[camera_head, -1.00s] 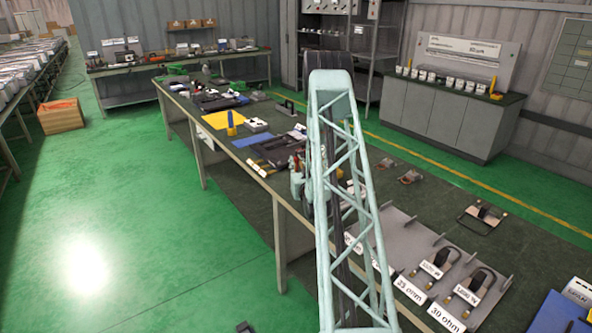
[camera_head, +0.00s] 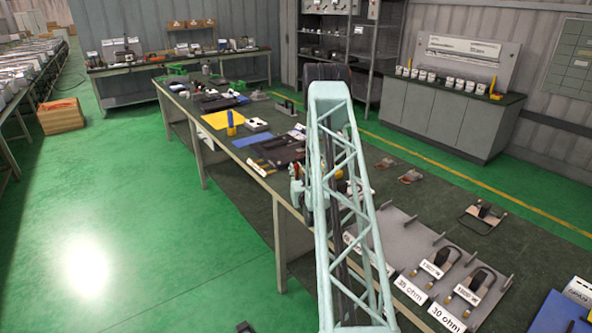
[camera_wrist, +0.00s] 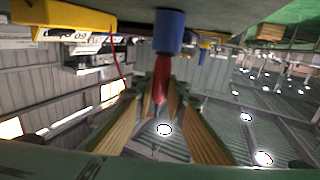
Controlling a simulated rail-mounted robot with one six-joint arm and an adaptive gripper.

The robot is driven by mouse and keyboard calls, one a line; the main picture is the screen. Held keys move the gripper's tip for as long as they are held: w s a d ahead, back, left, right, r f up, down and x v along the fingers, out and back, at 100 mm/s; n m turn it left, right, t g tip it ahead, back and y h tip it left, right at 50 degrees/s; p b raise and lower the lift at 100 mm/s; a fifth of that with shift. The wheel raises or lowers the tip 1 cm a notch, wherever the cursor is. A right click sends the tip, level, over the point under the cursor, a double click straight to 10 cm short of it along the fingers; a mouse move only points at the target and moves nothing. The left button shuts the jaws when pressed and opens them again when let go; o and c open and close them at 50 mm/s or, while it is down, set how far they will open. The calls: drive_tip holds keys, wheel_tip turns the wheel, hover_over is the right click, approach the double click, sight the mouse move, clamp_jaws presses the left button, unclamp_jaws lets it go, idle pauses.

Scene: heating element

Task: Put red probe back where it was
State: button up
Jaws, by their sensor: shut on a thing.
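The red probe (camera_wrist: 161,78) shows in the middle of the wrist view, between the two ribbed fingers of my gripper (camera_wrist: 162,92). My gripper is shut on it. A blue cylinder (camera_wrist: 170,32) is right at the probe's upper end in the picture; I cannot tell whether the probe touches it, enters it or only overlaps it. In the head view my arm covers most of the gripper, and the probe cannot be made out clearly there.
A yellow device (camera_wrist: 62,14) with a thin red lead is at the wrist view's upper left. Another yellow and blue item (camera_wrist: 203,45) is to the right. In the head view the long workbench (camera_head: 400,180) carries a grey tray (camera_head: 395,228) with labelled parts beside my arm.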

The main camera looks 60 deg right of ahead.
drive_tip(key=shift+f, duration=0.15)
drive_tip(key=o, duration=0.8)
drive_tip(key=shift+o, duration=0.2)
drive_tip(key=shift+r, duration=0.25)
drive_tip(key=v, duration=1.2)
